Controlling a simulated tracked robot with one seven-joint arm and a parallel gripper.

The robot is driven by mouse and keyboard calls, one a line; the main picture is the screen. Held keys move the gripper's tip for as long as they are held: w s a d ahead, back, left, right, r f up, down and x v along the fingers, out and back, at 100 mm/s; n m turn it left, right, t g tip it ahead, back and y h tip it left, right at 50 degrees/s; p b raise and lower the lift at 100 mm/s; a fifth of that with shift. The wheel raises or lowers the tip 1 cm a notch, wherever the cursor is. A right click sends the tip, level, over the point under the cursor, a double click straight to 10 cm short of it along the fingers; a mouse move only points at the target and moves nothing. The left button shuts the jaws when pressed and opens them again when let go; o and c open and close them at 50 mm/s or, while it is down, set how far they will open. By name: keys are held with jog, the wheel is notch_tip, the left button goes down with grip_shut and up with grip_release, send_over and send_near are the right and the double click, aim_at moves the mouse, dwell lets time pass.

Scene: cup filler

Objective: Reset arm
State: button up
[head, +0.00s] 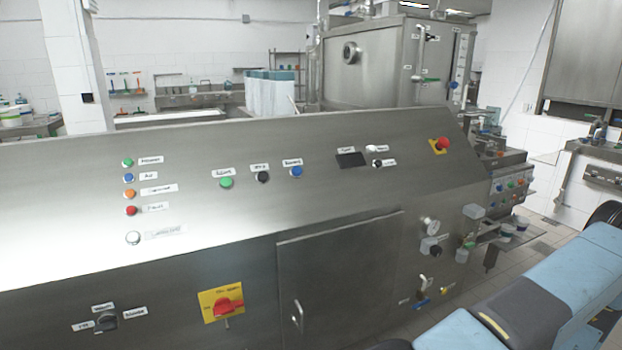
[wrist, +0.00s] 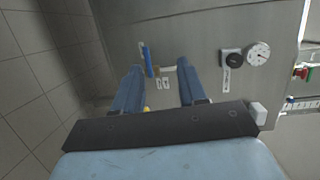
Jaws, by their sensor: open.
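My gripper (wrist: 158,88) shows in the wrist view with its two blue fingers apart and nothing between them. It faces the lower part of the steel machine, where a small valve with a blue handle (wrist: 147,60) lies beyond the left finger. My gripper's fingers are out of the head view, where my blue and grey arm (head: 525,300) lies at the lower right, beside the machine's right end. The steel control panel (head: 330,215) fills the middle of the head view.
The panel carries coloured buttons, a red rotary switch (head: 228,306) on a yellow plate and a red emergency button (head: 442,145). A pressure gauge (head: 430,225) and valves stick out at its right end. Tiled floor (head: 545,235) shows between the machine and the right wall.

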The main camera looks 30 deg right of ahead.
jog(key=w+a+r+n+g+y, duration=0.35)
jog(key=w+a+r+g, duration=0.35)
jog(key=r, duration=0.5)
jog(key=w+a+r+n+g+y, duration=0.4)
jog(key=w+a+r, duration=0.3)
jog(key=w+r, duration=0.35)
jog(key=w+a+r+n+g+h, duration=0.1)
jog(key=a+r+n+g+h, duration=0.35)
jog(key=a+r, duration=0.85)
jog(key=s+a+r+n+t+h, duration=0.1)
jog(key=s+a+r+t+h, duration=0.1)
jog(key=s+a+r, duration=0.3)
jog(key=s+a+r+n+t+h, duration=0.2)
jog(key=s+a+r+h, duration=0.2)
jog(key=a, duration=0.9)
notch_tip(320, 180, up, 5)
jog(key=shift+s+a+f+h, duration=0.1)
jog(key=shift+s+a+h, duration=0.3)
jog(key=shift+s, duration=0.65)
